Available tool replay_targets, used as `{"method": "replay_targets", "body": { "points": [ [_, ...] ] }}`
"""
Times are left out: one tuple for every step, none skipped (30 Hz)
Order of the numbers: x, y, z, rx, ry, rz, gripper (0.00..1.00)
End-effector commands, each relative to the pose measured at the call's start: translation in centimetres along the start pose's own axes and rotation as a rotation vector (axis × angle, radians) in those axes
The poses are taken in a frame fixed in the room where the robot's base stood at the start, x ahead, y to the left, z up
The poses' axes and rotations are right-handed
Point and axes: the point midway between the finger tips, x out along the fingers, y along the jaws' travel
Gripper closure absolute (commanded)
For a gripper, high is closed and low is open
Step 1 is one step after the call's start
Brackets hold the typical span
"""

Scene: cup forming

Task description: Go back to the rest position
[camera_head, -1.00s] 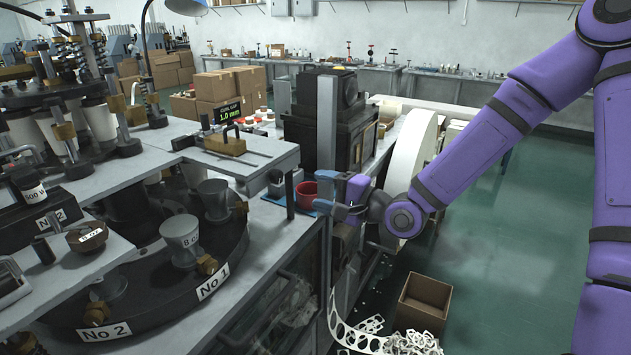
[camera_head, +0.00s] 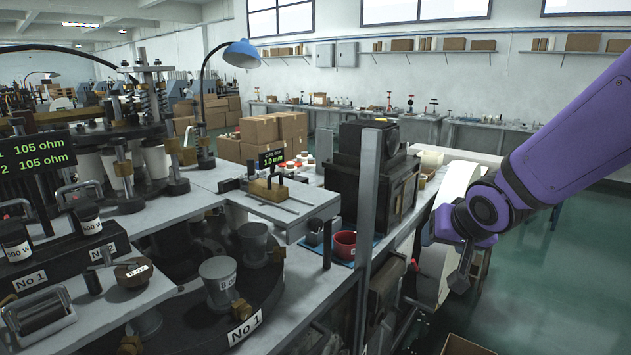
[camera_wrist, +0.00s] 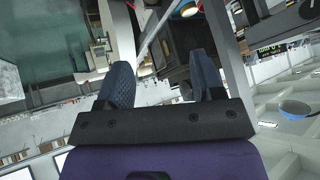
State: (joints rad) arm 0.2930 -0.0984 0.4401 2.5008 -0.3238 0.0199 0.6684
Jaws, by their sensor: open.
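My gripper (camera_wrist: 164,84) shows in the wrist view with its two blue-grey fingers well apart and nothing between them. In the head view, my gripper (camera_head: 459,282) hangs at the end of my purple arm, right of the grey post. It is in the air, clear of the machine and bench. The red cup (camera_head: 344,243) stands on the blue mat (camera_head: 362,258) left of the post, apart from my gripper.
The grey post (camera_head: 368,200) stands between the machine table and my arm. A dark cup-forming turntable (camera_head: 190,330) with metal cups is at lower left. A large white paper roll (camera_head: 450,195) is just behind my gripper. Green floor (camera_head: 560,270) at right is open.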

Motion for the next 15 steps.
{"method": "replay_targets", "body": {
  "points": [
    [-1.7,0.6,-0.2,-0.023,0.005,0.037,0.39],
    [-2.6,0.9,-0.2,-0.035,0.001,0.057,0.39],
    [-3.8,1.5,-0.1,-0.050,-0.005,0.085,0.39],
    [-4.8,1.8,-0.1,-0.060,-0.010,0.102,0.39],
    [-5.7,2.2,0.0,-0.069,-0.016,0.119,0.39],
    [-6.9,2.6,0.2,-0.079,-0.025,0.138,0.39],
    [-7.9,2.9,0.4,-0.088,-0.033,0.151,0.39],
    [-8.8,3.3,0.6,-0.093,-0.041,0.162,0.39],
    [-10.1,3.6,0.9,-0.103,-0.052,0.173,0.39],
    [-11.1,3.9,1.2,-0.108,-0.062,0.180,0.39],
    [-12.0,4.2,1.5,-0.114,-0.072,0.185,0.39],
    [-13.2,4.5,2.0,-0.122,-0.087,0.189,0.39],
    [-14.2,4.7,2.4,-0.126,-0.099,0.189,0.39],
    [-15.1,4.9,2.8,-0.133,-0.110,0.188,0.39],
    [-16.3,5.2,3.4,-0.139,-0.126,0.183,0.39]
  ]
}}
